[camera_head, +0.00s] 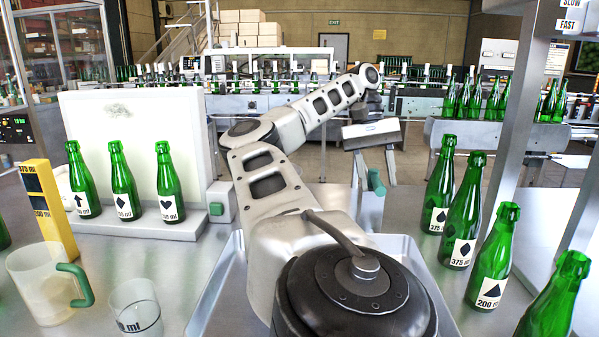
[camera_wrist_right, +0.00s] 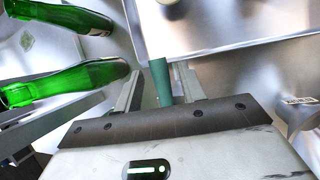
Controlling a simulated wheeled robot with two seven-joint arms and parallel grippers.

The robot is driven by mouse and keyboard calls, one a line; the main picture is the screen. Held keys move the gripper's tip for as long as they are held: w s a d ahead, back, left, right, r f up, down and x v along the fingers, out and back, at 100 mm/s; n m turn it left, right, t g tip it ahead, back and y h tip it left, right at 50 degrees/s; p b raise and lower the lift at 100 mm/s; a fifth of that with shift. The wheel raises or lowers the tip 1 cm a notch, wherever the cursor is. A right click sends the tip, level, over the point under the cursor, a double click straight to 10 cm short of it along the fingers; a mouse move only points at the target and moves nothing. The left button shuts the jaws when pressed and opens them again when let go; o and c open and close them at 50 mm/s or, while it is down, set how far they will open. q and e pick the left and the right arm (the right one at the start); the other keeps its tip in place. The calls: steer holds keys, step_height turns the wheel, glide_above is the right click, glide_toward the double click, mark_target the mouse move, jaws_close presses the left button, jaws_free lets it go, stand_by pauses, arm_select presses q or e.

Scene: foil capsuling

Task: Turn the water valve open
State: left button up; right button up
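The water valve shows as a teal-green handle (camera_head: 376,182) above the metal worktop, just right of the middle in the head view. In the right wrist view the handle (camera_wrist_right: 161,82) stands between the two fingers. My right gripper (camera_head: 376,170) points down over it with its fingers apart. The right wrist view shows the same gripper (camera_wrist_right: 162,88) open, with a gap between the handle and the left finger. The handle looks closer to the right finger; I cannot tell whether they touch. The valve's body is mostly hidden. My left gripper is not in view.
Several green bottles (camera_head: 465,210) stand at the right, and others (camera_head: 122,180) on a white stand at the left. A jug (camera_head: 45,285) and a clear beaker (camera_head: 135,308) stand at the front left. A metal tray (camera_head: 213,290) lies under my arm.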

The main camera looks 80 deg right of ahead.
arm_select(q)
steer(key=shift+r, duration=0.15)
arm_select(e)
steer(key=shift+w+d+r, duration=0.1)
steer(key=shift+d+r, duration=0.05)
steer(key=shift+r, duration=0.2)
arm_select(q)
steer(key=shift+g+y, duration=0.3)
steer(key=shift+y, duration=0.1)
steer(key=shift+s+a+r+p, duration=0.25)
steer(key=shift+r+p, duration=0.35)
steer(key=shift+p, duration=1)
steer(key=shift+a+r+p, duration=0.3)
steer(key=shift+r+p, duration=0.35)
steer(key=shift+p, duration=0.95)
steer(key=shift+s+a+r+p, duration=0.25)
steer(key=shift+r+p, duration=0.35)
steer(key=shift+p, duration=1)
arm_select(e)
steer(key=v, duration=1.5)
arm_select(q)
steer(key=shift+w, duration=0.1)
arm_select(e)
steer(key=shift+d, duration=0.15)
